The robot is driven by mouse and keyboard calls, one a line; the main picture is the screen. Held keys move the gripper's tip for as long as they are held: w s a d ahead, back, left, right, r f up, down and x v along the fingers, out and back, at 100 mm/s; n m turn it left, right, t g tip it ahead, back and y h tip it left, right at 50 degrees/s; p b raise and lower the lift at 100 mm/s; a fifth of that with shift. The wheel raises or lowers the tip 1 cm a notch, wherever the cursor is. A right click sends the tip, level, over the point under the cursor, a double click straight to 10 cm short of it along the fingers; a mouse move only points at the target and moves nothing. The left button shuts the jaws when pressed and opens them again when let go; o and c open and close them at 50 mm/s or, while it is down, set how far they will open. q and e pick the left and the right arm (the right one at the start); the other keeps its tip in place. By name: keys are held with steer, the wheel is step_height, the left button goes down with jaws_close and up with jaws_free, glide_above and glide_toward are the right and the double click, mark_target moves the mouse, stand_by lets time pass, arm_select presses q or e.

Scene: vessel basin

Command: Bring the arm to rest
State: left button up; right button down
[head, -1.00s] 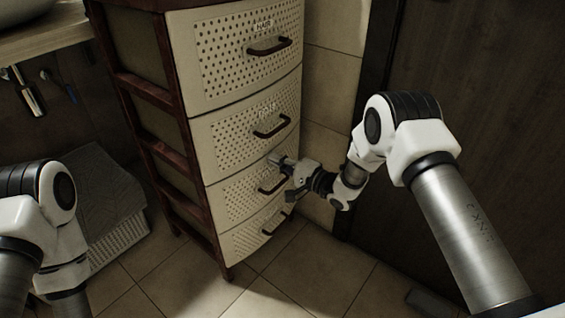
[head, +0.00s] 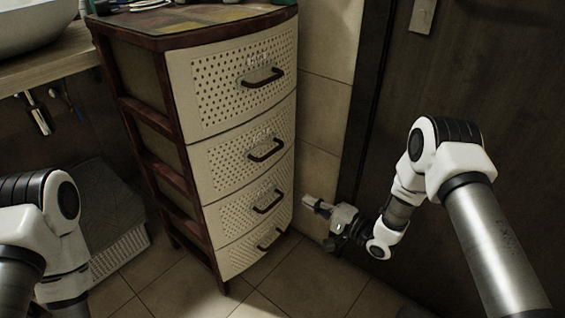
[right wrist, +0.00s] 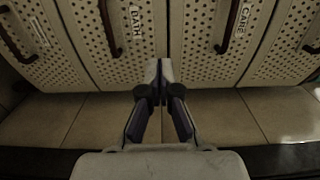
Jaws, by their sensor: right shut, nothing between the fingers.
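My right gripper (head: 318,207) is to the right of the drawer cabinet (head: 225,161), apart from it, in front of the tiled wall. In the right wrist view its fingers (right wrist: 160,72) meet at the tips, with nothing between them. My right arm (head: 430,165) is bent and comes in from the right. My left arm (head: 45,215) shows at the left edge; its gripper is out of frame.
The cabinet has several white perforated drawers with dark handles, all looking shut. A dark door (head: 480,80) stands at the right. A grey basket (head: 115,250) is on the floor at the left, below a basin (head: 35,25). Tiled floor (head: 300,280) is clear in front.

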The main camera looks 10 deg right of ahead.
steer(key=s+a+f+n+g+h, duration=0.15)
steer(key=s+f+g+h, duration=0.55)
steer(key=s+f, duration=0.95)
steer(key=s+d+n+g+h, duration=0.2)
steer(key=s+d+n+g, duration=0.15)
steer(key=s, duration=0.65)
steer(key=s+d+n+g+h, duration=0.3)
steer(key=s+n, duration=0.1)
steer(key=s, duration=0.6)
step_height(320, 180, up, 31)
steer(key=p, duration=3.1)
steer(key=shift+a+n+p, duration=0.25)
steer(key=shift+n+p, duration=0.1)
steer(key=shift+n, duration=0.05)
steer(key=shift+s+r, duration=0.1)
steer(key=shift+r, duration=0.05)
